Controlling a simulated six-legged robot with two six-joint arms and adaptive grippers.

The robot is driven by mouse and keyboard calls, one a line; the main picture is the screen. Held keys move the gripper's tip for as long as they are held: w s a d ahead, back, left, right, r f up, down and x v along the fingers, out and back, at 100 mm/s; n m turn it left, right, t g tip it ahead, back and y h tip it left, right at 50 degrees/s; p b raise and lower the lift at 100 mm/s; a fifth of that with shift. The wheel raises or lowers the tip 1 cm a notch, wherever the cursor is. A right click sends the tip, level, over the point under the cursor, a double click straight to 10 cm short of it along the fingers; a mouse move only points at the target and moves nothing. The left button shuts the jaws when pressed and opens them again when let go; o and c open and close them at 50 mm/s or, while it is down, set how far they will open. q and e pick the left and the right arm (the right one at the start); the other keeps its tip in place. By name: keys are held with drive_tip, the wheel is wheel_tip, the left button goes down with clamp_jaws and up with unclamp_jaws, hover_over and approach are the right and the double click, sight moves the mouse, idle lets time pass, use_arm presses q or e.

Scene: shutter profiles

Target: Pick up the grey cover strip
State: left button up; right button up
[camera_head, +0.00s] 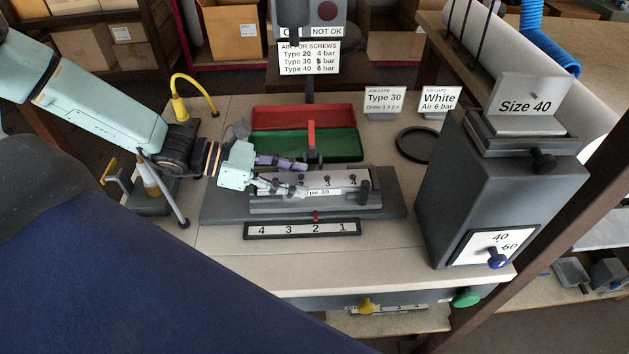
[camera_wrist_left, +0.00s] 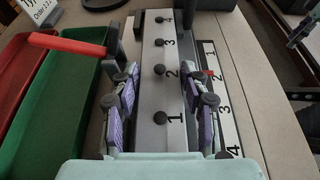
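The grey cover strip (camera_head: 342,181) lies in a dark fixture on the bench, with the numbers 3 and 4 showing in the head view. In the left wrist view the strip (camera_wrist_left: 158,92) runs lengthwise away from me, with black round spots beside the numbers 1 to 4. My left gripper (camera_head: 288,175) is low over the left part of the strip. In the left wrist view my left gripper (camera_wrist_left: 161,105) is open, one finger on each side of the strip. I cannot tell whether the fingers touch it.
A red tray (camera_head: 275,117) and a green tray (camera_head: 262,143) lie behind the fixture. A red lever (camera_head: 311,137) stands close to my gripper's far side. A numbered black-framed scale (camera_head: 302,229) lies in front. A dark Size 40 box (camera_head: 460,170) stands at right.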

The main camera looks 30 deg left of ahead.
use_arm(q)
drive_tip(key=shift+a+f, duration=0.1)
drive_tip(key=c, duration=0.4)
clamp_jaws()
drive_tip(key=shift+w+r+p, duration=0.1)
drive_tip(key=shift+r+p, duration=0.4)
drive_tip(key=shift+r, duration=0.1)
wheel_tip(320, 180, up, 7)
drive_tip(key=p, duration=0.6)
drive_tip(key=shift+r, duration=0.1)
drive_tip(key=shift+r+p, duration=0.7)
drive_tip(key=shift+r, duration=0.15)
